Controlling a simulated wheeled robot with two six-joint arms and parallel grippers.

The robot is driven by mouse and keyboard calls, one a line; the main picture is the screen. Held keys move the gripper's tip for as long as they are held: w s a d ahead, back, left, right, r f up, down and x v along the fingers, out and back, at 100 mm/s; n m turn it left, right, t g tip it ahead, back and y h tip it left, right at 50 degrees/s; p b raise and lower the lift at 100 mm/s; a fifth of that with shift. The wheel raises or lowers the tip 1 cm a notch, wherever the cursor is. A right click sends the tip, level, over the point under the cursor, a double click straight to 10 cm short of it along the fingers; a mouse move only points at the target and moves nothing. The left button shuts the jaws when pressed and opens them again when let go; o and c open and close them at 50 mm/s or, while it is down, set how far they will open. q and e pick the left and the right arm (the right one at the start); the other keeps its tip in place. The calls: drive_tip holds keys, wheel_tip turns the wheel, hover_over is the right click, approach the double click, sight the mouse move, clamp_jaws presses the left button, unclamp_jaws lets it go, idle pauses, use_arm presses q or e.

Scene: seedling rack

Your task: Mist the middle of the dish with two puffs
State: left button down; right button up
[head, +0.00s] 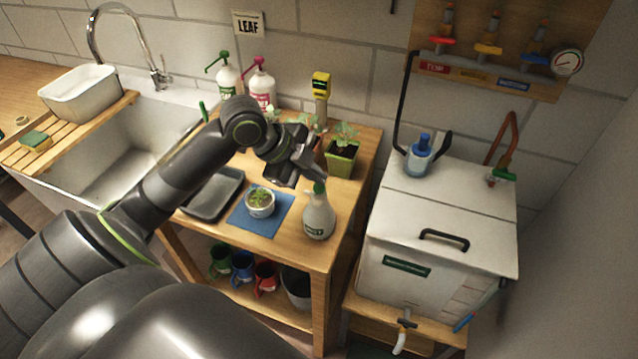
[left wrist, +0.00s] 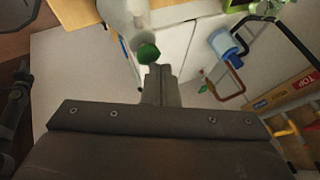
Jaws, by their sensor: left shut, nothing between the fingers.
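The dish (head: 260,203) is a small white round bowl with green seedlings in it, on a blue mat (head: 283,212) on the wooden bench. The spray bottle (head: 319,218) is pale with a green top and stands upright just right of the mat. My left gripper (head: 318,181) is shut and empty, with its fingertips close to the bottle's green top. In the left wrist view the shut fingers (left wrist: 160,72) are beside the green top (left wrist: 148,54); I cannot tell whether they touch it. My right gripper is not in view.
A grey tray (head: 214,196) lies left of the mat. A potted plant (head: 341,158) and pump bottles (head: 229,78) stand behind. A white lidded tank (head: 440,262) is at right, with a blue bottle (head: 419,160) on its lid. The sink (head: 150,130) is at left.

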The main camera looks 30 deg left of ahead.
sight(316, 186)
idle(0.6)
use_arm(q)
drive_tip(key=shift+f+b, duration=0.3)
drive_tip(key=shift+f, duration=0.15)
drive_tip(key=shift+r+p, duration=0.45)
drive_tip(key=shift+p, duration=0.05)
drive_tip(key=shift+r, duration=0.1)
wheel_tip(316, 186, up, 6)
drive_tip(key=p, duration=0.5)
drive_tip(key=shift+p, duration=0.3)
idle(2.1)
